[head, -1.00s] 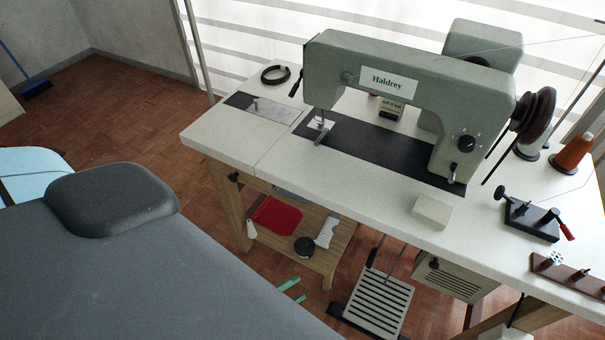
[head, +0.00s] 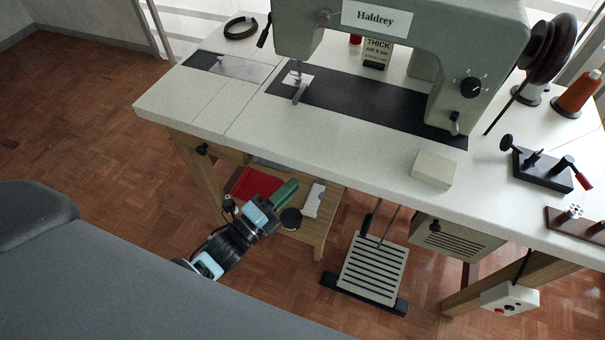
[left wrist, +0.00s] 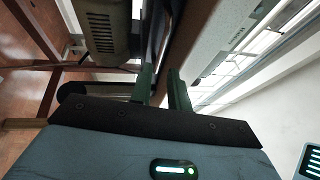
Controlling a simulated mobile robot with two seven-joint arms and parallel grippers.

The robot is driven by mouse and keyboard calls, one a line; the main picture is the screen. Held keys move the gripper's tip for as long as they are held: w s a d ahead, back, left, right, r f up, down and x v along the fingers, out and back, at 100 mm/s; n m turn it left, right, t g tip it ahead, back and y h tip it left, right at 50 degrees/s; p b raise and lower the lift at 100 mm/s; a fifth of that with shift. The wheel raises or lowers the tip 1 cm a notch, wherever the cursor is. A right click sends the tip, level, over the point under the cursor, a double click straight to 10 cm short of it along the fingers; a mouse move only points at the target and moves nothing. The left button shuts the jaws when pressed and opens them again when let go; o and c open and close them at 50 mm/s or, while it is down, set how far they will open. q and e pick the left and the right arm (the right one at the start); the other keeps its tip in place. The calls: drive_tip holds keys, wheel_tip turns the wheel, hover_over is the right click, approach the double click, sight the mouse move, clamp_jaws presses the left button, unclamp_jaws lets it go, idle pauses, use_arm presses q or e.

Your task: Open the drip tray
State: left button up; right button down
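I cannot identify the drip tray with certainty. A grey strip (head: 272,164) shows just under the tabletop's front edge, mostly hidden by the table. A black knob (head: 202,150) sits under the front edge further left. My left gripper (head: 290,186) is in front of the table, below that edge and over the lower shelf in the picture. In the left wrist view its two green fingers (left wrist: 163,88) stand apart with nothing between them, so it is open. My right gripper is not in view.
The sewing table (head: 190,105) carries the Haldrey machine (head: 420,45). A lower shelf (head: 310,232) holds a red item (head: 252,184) and a white one (head: 314,200). A slatted pedal (head: 372,268) and vented box (head: 450,240) are to the right. Floor at left is clear.

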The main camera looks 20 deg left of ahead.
use_arm(q)
drive_tip(key=shift+x, duration=2.6)
drive_tip(key=shift+c, duration=0.5)
clamp_jaws()
